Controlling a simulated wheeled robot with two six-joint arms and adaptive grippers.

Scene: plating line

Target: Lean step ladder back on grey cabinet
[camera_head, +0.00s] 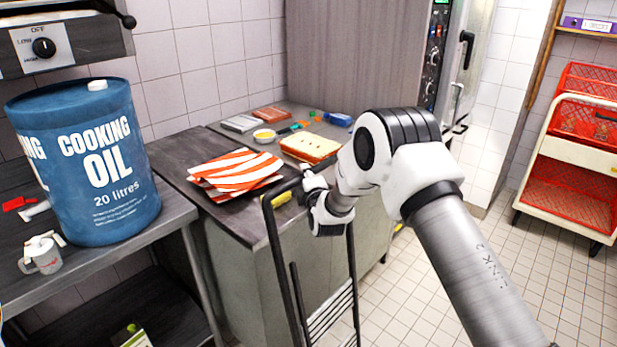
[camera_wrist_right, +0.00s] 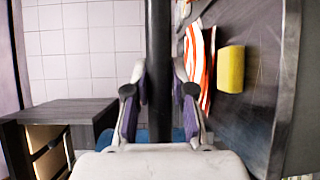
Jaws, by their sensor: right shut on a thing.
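The step ladder (camera_head: 277,250) has a dark tubular frame and ribbed treads low down. It stands upright or nearly so in front of the grey cabinet (camera_head: 240,275), which has a dark worktop. My right gripper (camera_head: 308,180) is at the ladder's top rail, by the worktop's front edge. In the right wrist view the dark rail (camera_wrist_right: 158,40) runs between the fingers (camera_wrist_right: 158,82), which are shut on it. I cannot tell whether the ladder touches the cabinet, and its feet are out of view. My left gripper is not in view.
On the worktop lie striped cloths (camera_head: 235,172), a yellow sponge (camera_head: 282,198) near the edge and a tray of food (camera_head: 310,148). A blue oil drum (camera_head: 95,165) stands on the left table. Tiled floor is clear at right, before a red-crate rack (camera_head: 568,200).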

